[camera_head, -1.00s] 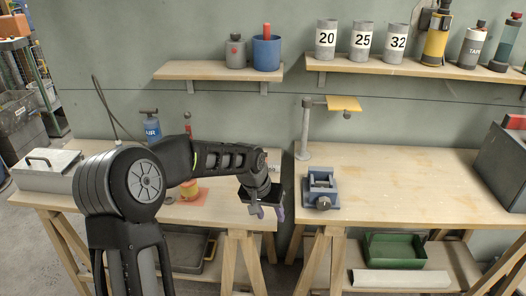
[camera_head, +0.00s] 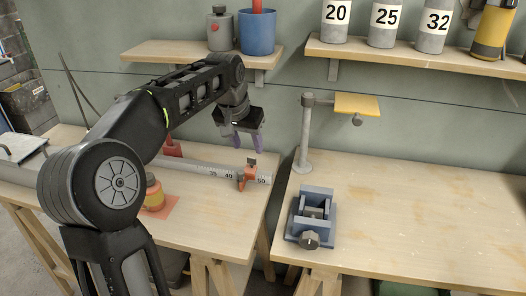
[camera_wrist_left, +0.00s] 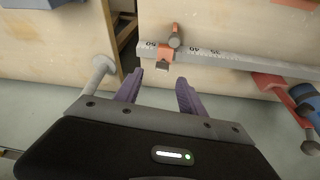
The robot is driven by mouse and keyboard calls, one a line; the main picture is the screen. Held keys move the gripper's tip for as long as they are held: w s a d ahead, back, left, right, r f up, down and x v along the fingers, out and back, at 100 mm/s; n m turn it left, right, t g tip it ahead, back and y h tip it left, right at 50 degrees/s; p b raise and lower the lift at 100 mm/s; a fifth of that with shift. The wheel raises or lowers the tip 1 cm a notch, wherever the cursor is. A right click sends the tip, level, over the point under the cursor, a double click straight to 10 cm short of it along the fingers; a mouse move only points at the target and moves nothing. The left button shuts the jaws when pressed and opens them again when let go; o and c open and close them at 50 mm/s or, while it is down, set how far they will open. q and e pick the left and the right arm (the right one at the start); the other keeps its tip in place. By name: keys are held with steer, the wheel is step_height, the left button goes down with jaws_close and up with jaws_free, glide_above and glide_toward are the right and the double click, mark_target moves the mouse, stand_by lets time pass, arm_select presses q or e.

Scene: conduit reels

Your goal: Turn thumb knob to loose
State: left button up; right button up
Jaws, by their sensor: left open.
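A grey measuring rail (camera_head: 205,170) with printed numbers lies along the left bench. An orange stop (camera_head: 262,174) sits near its 50 end, with a dark thumb knob (camera_head: 251,161) standing on it. In the left wrist view the orange stop (camera_wrist_left: 165,55) and the knob (camera_wrist_left: 175,38) show just beyond the fingertips. My left gripper (camera_head: 249,145) is open and empty, above the stop with its purple fingers pointing down; the fingers also show in the left wrist view (camera_wrist_left: 160,78). They appear apart from the knob. My right gripper is out of view.
A blue-grey vise (camera_head: 312,218) and a post with a yellow plate (camera_head: 357,104) stand on the right bench (camera_head: 420,190). A gap separates the benches. A shelf (camera_head: 190,55) with a blue cup (camera_head: 257,35) is behind my arm.

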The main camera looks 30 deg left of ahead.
mark_target(251, 158)
arm_select(q)
steer(key=shift+a+r, duration=0.25)
steer(key=shift+r, duration=0.15)
steer(key=shift+b+x, duration=0.45)
steer(key=shift+x, duration=3.5)
jaws_close()
